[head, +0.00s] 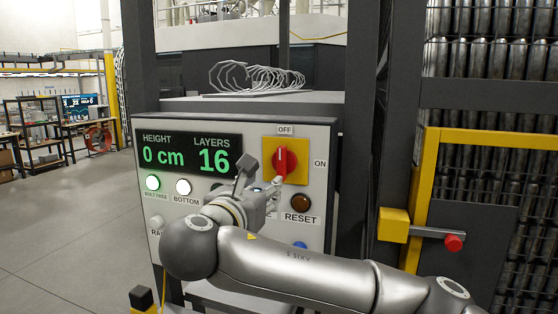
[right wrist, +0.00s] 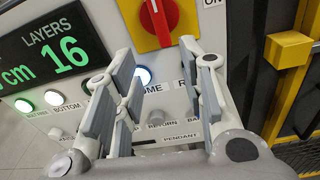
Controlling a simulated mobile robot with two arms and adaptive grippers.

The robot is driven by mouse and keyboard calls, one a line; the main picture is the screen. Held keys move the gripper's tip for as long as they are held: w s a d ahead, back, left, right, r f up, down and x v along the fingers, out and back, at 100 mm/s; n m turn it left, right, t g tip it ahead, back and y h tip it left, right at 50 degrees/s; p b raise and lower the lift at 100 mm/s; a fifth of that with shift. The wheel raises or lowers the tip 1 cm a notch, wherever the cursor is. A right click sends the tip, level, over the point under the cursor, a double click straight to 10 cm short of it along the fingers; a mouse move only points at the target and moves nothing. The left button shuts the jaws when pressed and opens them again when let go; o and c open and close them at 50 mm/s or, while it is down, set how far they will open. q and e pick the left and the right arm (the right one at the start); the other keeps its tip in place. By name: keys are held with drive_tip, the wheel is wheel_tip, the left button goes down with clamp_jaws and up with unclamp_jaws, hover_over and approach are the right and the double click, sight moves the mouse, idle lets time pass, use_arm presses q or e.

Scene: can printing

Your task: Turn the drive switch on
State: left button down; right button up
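The drive switch is a red rotary knob (head: 285,160) on a yellow square plate (head: 296,175) on a grey control panel. The knob's handle stands upright, in line with the OFF label (head: 285,129) above; the ON label (head: 320,163) is at its right. The knob also shows at the top of the right wrist view (right wrist: 158,17), its top cut off. My right gripper (head: 260,182) is open and empty in front of the panel, just below and left of the knob. In the right wrist view its fingers (right wrist: 156,52) are spread apart, with the knob beyond the fingertips. My left gripper is not in view.
The panel display (head: 190,155) reads HEIGHT 0 cm, LAYERS 16. A yellow frame with a red-knobbed lever (head: 453,243) stands at right. The floor at left is clear.

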sight(280, 162)
drive_tip(key=shift+n+t+h, duration=0.3)
drive_tip(key=shift+t, duration=0.1)
drive_tip(key=w+d+r+p, duration=0.1)
drive_tip(key=w, duration=0.1)
drive_tip(key=w+d+r+p, duration=0.1)
drive_tip(key=w+p, duration=0.1)
drive_tip(key=w, duration=0.1)
drive_tip(key=w+d+r+p, duration=0.1)
drive_tip(key=w+p, duration=0.1)
drive_tip(key=w, duration=0.1)
drive_tip(key=shift+w+d+f+p, duration=0.2)
drive_tip(key=shift+w+p, duration=0.25)
drive_tip(key=shift+w, duration=0.35)
clamp_jaws()
